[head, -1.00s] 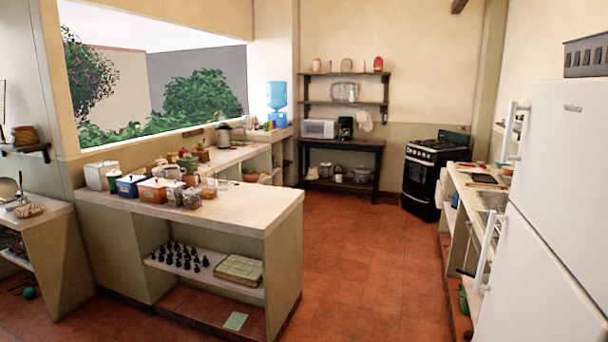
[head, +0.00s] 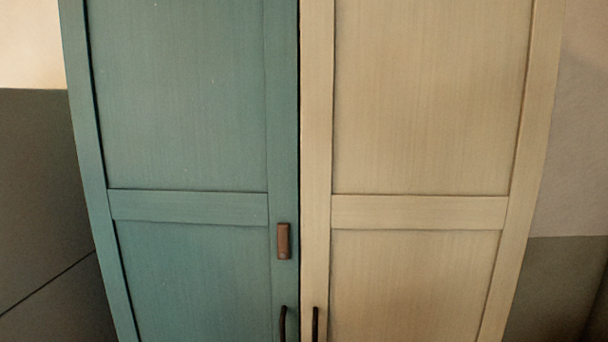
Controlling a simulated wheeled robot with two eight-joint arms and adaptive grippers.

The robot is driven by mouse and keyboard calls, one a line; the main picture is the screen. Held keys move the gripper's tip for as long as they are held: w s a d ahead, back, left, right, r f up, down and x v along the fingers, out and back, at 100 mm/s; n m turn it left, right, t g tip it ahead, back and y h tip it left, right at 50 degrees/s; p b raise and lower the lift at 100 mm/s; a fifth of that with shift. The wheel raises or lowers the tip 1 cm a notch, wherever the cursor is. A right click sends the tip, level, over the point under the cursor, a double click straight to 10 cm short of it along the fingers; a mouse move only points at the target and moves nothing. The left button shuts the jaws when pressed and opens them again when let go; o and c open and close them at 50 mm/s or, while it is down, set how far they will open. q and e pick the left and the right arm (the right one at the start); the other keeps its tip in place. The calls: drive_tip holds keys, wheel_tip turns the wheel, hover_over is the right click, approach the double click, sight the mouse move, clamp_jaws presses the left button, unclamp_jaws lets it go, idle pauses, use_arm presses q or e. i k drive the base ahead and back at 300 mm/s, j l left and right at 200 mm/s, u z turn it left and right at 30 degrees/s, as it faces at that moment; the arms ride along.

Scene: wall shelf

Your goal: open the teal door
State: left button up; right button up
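The teal door (head: 190,110) fills the left half of the cabinet in the head view. It looks shut, with only a thin dark gap along its right edge. A dark curved handle (head: 283,324) sits low near that edge and is cut off by the bottom of the picture. A small brown plate (head: 283,241) is fixed above the handle. Neither of my grippers is in view.
A cream door (head: 420,100) stands right beside the teal one and looks shut, with its own dark handle (head: 315,324). Walls show on both sides of the cabinet. The floor is out of view.

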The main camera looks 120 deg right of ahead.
sight(185, 113)
drive_tip(key=z, duration=3.45)
